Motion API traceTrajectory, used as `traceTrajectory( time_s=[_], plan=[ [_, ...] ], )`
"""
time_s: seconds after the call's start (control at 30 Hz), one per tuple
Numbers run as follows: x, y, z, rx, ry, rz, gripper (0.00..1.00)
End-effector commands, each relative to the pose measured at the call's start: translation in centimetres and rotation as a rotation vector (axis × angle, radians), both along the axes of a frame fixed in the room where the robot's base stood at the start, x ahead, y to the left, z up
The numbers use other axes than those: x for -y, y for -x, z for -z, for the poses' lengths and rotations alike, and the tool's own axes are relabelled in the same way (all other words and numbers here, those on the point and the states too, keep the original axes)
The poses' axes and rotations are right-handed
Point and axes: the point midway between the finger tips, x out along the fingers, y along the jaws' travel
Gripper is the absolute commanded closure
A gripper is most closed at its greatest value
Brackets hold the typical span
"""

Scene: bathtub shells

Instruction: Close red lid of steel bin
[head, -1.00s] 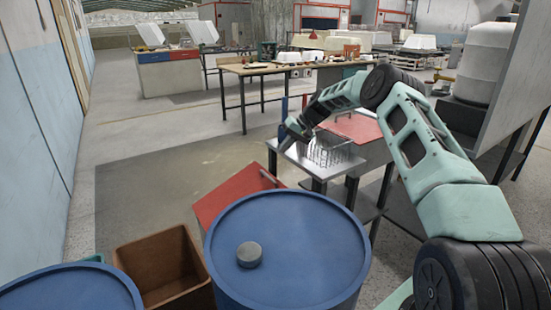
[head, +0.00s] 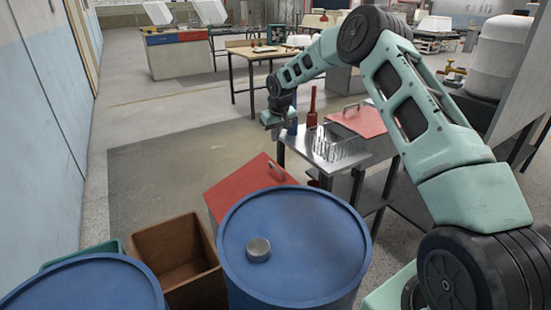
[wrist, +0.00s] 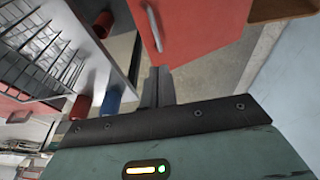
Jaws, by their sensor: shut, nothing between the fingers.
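A red lid (head: 252,188) with a pale bar handle sits tilted behind the blue drum, which hides its lower part. In the wrist view the red lid (wrist: 205,30) lies beyond the fingertips, its handle near its left edge. The body of a steel bin under it is not clearly visible. A second red panel (head: 358,121) with a handle lies flat behind the steel table; which one is the bin's lid is not certain. My gripper (head: 272,130) is shut and empty, beyond the tilted lid by the table's left end. Its fingers (wrist: 158,85) show together in the wrist view.
A blue drum (head: 310,235) with a grey cap stands in front; another drum (head: 85,285) is at the left. A brown box (head: 165,240) stands between. The steel table (head: 300,150) holds a wire rack (head: 340,150) and red bottle (head: 312,108).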

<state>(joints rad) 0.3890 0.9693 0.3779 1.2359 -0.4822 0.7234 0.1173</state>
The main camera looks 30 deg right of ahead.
Motion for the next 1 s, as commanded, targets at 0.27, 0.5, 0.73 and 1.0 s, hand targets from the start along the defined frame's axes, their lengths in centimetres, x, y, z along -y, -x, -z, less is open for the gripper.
traceTrajectory(
  time_s=[0.27,0.5,0.73,1.0],
  plan=[
    [0.3,-1.4,5.0,-0.004,-0.004,0.001,1.00],
    [0.6,-2.5,9.2,-0.004,-0.005,0.002,1.00],
    [1.2,-2.5,11.9,-0.002,-0.004,0.002,1.00],
    [1.3,-2.5,12.7,-0.001,-0.003,0.002,1.00]
  ],
)
